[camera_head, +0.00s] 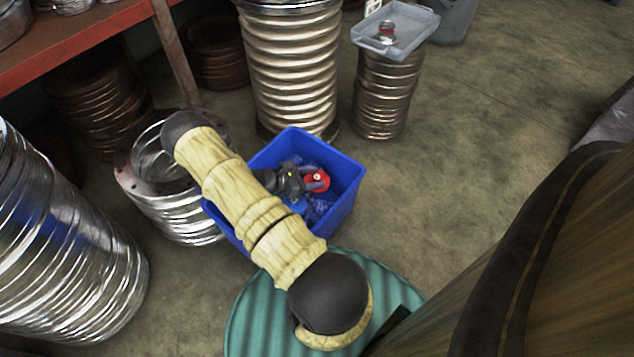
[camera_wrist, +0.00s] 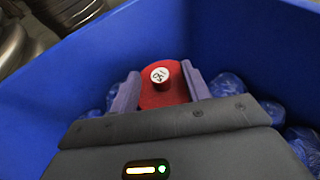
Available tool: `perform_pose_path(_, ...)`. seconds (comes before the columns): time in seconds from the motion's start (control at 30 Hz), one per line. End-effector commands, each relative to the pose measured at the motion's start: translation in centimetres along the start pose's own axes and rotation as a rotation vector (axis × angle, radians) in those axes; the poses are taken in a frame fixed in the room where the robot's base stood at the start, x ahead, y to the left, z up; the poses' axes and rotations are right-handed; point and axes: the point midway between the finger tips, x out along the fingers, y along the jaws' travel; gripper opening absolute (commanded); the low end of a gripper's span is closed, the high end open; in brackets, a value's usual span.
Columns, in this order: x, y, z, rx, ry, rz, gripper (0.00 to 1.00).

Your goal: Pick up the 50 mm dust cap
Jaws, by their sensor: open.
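The dust cap is red with a round white top marked 50, and in the wrist view the cap (camera_wrist: 163,92) lies between the two fingers of my gripper (camera_wrist: 159,95). The fingers are apart, one on each side of it. Whether they touch it I cannot tell. In the head view the red cap (camera_head: 317,179) shows inside the blue bin (camera_head: 341,208), with my gripper (camera_head: 304,182) reaching down beside it. The cap's lower part is hidden by my gripper in the wrist view.
Several blue crumpled bags (camera_wrist: 228,86) lie in the bin around the cap. The bin's walls rise close around my gripper. Ribbed metal hoses (camera_head: 295,70) stand behind, and a grey tray (camera_head: 408,35) sits on one at the back right. A green ribbed drum top (camera_head: 250,315) is in front.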

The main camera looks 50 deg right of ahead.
Motion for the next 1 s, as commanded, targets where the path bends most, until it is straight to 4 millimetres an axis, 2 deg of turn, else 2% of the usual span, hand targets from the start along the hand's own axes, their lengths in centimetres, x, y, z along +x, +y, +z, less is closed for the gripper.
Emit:
perform_pose_path(0.43,-0.10,0.01,0.06,0.000,0.000,0.001,0.47)
perform_pose_path(0.47,-0.10,0.01,0.06,0.000,0.000,0.001,0.45)
perform_pose_path(0.7,-0.11,0.01,0.05,0.000,0.000,0.001,0.00)
perform_pose_path(1.0,-0.10,0.01,0.09,0.000,0.000,0.000,0.00)
